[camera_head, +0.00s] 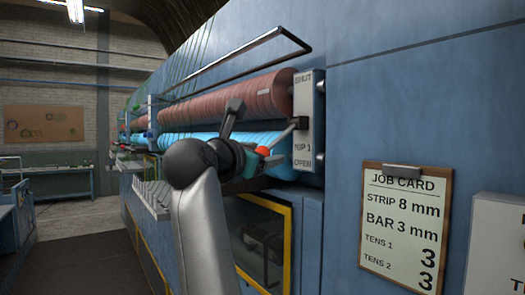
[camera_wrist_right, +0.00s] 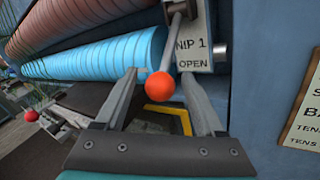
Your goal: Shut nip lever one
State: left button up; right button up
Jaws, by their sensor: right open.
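Nip lever one is a grey metal rod (camera_head: 284,136) with an orange-red ball knob (camera_head: 263,151). It slants down and left from the pale NIP 1 plate (camera_head: 304,140), marked SHUT at the top and OPEN at the bottom. The lever also shows in the right wrist view, with its knob (camera_wrist_right: 160,85) between the fingertips in the picture, near the left finger. My right gripper (camera_wrist_right: 160,76) is open around the knob's line of sight; I cannot tell whether a finger touches it. In the head view my right gripper (camera_head: 245,143) is left of the knob. My left gripper is not in view.
A red-brown roller (camera_head: 215,105) and a light-blue striped roller (camera_head: 195,141) lie behind my gripper. A metal bar (camera_head: 240,50) juts out above. Another red knob (camera_wrist_right: 30,117) shows at left in the wrist view. A job card (camera_head: 405,222) hangs on the blue panel at right.

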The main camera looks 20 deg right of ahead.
jog(key=shift+c, duration=0.3)
grip_shut()
dwell(0.3)
dwell(0.8)
